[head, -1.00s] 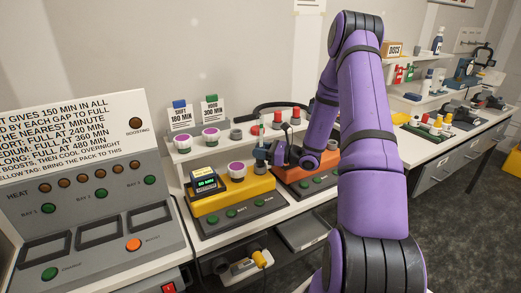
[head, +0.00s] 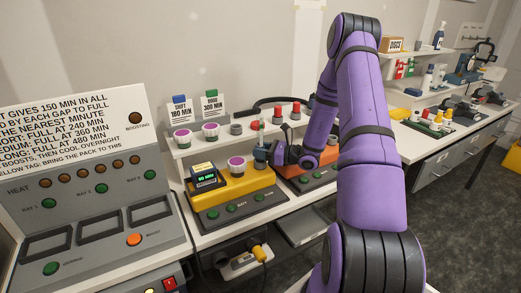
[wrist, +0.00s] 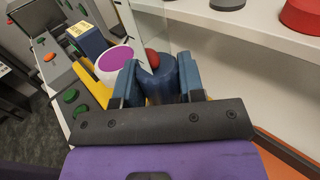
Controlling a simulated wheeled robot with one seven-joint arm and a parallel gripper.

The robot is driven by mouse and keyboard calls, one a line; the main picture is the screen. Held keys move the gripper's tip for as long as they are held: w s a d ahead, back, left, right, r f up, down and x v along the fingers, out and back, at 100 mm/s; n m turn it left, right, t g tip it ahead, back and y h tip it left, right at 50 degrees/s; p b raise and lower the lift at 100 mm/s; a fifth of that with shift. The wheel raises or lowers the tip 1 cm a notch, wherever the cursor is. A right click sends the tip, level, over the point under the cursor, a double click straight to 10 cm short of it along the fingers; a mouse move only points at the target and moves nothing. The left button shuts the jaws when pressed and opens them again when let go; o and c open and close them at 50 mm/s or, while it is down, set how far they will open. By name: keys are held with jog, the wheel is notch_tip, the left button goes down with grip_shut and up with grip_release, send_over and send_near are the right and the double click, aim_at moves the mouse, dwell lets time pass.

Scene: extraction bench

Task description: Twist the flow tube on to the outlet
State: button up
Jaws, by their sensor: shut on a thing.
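My gripper (wrist: 158,85) is shut on the blue base of the flow tube (wrist: 155,82). In the wrist view a clear upright tube rises from the base and a red ball shows by it. In the head view my gripper (head: 268,153) and the flow tube (head: 259,155) are at the right end of the yellow unit (head: 232,187). The unit's outlet is hidden under the tube and fingers, so I cannot tell whether the base is seated on it. A white cup with a purple top (head: 236,165) stands on the yellow unit, close beside the flow tube.
An orange unit (head: 322,170) stands just right of the yellow one. A white shelf (head: 190,148) behind holds purple-topped cups, grey caps and red-topped pieces. A large grey control panel (head: 95,215) is at the left. My arm covers the middle of the bench.

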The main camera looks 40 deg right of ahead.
jog(key=shift+f, duration=0.55)
jog(key=m+t+h, duration=0.1)
jog(key=m+h, duration=0.2)
jog(key=h, duration=0.1)
jog(key=m+t+h, duration=0.2)
jog(key=m+h, duration=0.1)
jog(key=h, duration=0.1)
jog(key=shift+a+h, duration=0.1)
jog(key=shift+h, duration=0.3)
jog(key=shift+m+h, duration=1.6)
jog(key=shift+h, duration=0.9)
jog(key=o, duration=1.2)
jog(key=shift+s, duration=0.1)
